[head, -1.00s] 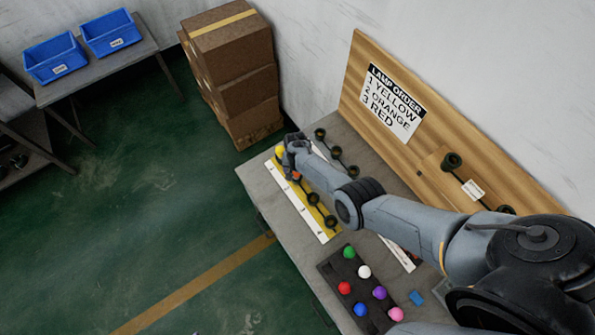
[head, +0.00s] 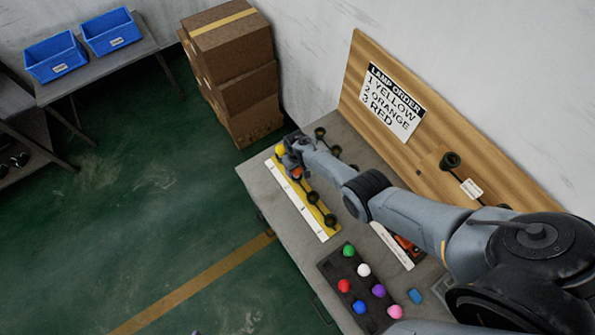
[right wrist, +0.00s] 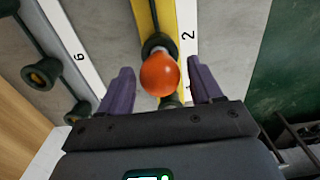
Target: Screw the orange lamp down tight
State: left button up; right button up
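The orange lamp (right wrist: 160,75) sits in a dark green socket (right wrist: 156,44) on the yellow strip beside the number 2. It also shows in the head view (head: 297,173), just under my right gripper. My right gripper (right wrist: 163,88) is open, with one purple finger on each side of the lamp and gaps between fingers and bulb. How deep the lamp is seated cannot be told. A yellow lamp (head: 280,150) stands at the far end of the strip. My left gripper is in neither view.
More sockets (head: 313,197) stand empty along the yellow strip, and another socket row (head: 320,134) lies behind. A dark tray (head: 330,267) with several coloured lamps is nearer on the bench. A wooden board (head: 357,82) with a lamp-order sign (head: 392,103) rises at the back.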

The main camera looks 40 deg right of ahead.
jog(key=c, duration=0.7)
jog(key=m, duration=0.3)
jog(key=shift+a, duration=0.1)
jog(key=shift+m, duration=0.9)
